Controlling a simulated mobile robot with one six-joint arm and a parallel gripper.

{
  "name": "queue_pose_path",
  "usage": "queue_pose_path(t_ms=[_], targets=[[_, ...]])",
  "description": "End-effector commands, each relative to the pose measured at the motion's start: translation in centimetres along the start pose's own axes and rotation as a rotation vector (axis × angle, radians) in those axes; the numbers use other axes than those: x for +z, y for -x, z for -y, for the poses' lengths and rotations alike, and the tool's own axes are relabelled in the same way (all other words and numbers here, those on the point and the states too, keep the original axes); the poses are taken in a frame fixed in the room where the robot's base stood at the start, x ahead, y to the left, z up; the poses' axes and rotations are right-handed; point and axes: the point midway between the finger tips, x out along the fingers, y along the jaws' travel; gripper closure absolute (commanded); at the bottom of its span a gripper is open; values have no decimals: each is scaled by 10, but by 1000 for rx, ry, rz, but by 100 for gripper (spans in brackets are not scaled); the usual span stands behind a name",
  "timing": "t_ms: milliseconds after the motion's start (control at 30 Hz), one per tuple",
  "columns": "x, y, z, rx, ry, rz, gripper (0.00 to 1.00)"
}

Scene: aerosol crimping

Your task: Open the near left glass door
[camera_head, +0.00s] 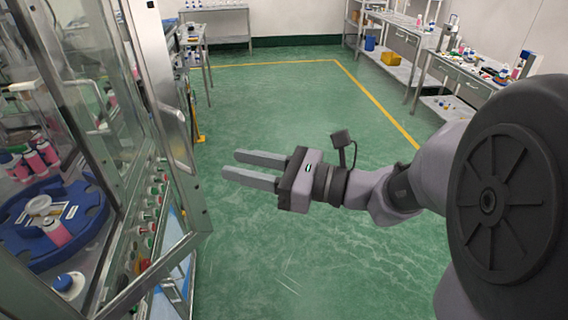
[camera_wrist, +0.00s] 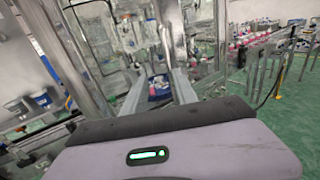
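The near left glass door (camera_head: 100,130) fills the left of the head view, with a steel frame and clear glass. Its lower right frame corner (camera_head: 197,218) juts out over the green floor, so the door looks ajar, though I cannot tell how far. A curved steel handle (camera_head: 176,132) is on its right upright. My gripper (camera_head: 232,164) is to the right of the handle and slightly lower in the picture, apart from the door. Its two fingers are parallel with a gap and hold nothing. The wrist view also shows the open fingers (camera_wrist: 156,80), facing steel posts and glass.
Benches with bottles (camera_head: 480,68) stand at the far right. The floor (camera_head: 290,100) is clear.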

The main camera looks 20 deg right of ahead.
Motion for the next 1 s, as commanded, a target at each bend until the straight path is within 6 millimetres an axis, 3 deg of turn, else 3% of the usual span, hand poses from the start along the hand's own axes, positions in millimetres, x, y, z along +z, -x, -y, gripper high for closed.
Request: queue_pose_path(t_ms=[1000], targets=[[0,96,-6,-2,0,0,66]])
